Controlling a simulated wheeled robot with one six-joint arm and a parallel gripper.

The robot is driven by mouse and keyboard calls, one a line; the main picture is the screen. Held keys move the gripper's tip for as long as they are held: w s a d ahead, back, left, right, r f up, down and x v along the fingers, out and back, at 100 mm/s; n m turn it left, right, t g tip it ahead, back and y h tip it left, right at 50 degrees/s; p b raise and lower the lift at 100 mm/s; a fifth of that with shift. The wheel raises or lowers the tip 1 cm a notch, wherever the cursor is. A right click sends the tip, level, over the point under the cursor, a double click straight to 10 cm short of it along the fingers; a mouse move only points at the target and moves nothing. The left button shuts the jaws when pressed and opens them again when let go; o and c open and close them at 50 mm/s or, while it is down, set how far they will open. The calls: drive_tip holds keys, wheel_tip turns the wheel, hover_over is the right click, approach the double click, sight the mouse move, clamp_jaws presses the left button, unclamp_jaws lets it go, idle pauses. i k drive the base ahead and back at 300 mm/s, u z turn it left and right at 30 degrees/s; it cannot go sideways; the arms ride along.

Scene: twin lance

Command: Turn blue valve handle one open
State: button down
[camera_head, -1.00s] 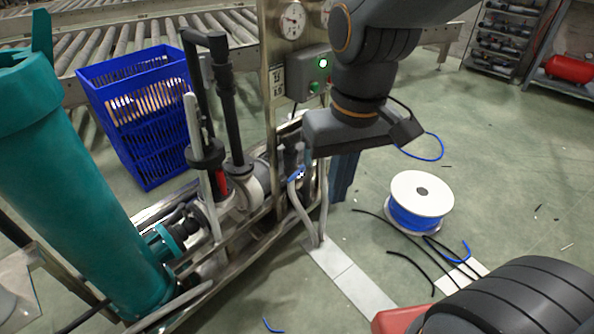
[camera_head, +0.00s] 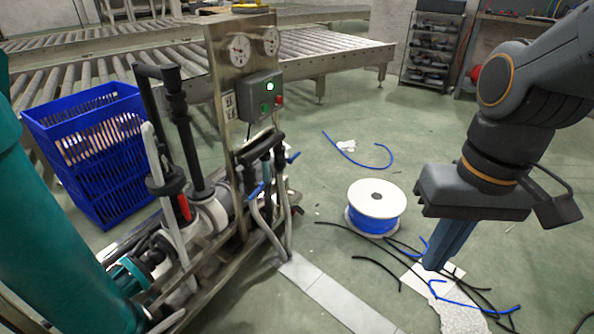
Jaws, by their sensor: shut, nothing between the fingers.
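A small blue valve handle (camera_head: 257,190) sits on the pipework at the front of the pump skid, below the control box. A second blue handle (camera_head: 293,157) sticks out to the right of the dark pipes. I cannot tell which of them is handle one, nor how far either is turned. My gripper (camera_head: 434,262) points down over the floor, well to the right of both handles and apart from them. Its blue fingers are shut and hold nothing.
The metal skid (camera_head: 229,140) carries gauges and a control box (camera_head: 258,97) with a green light. A teal cylinder (camera_head: 50,220) and a blue crate (camera_head: 95,160) stand to the left. A cable spool (camera_head: 374,218) and loose cables lie between skid and gripper.

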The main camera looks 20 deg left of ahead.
sight(261, 186)
drive_tip(key=z, duration=0.15)
drive_tip(key=i, duration=0.6)
drive_tip(key=u, duration=0.75)
drive_tip(key=i, duration=0.7)
drive_tip(key=u, duration=0.8)
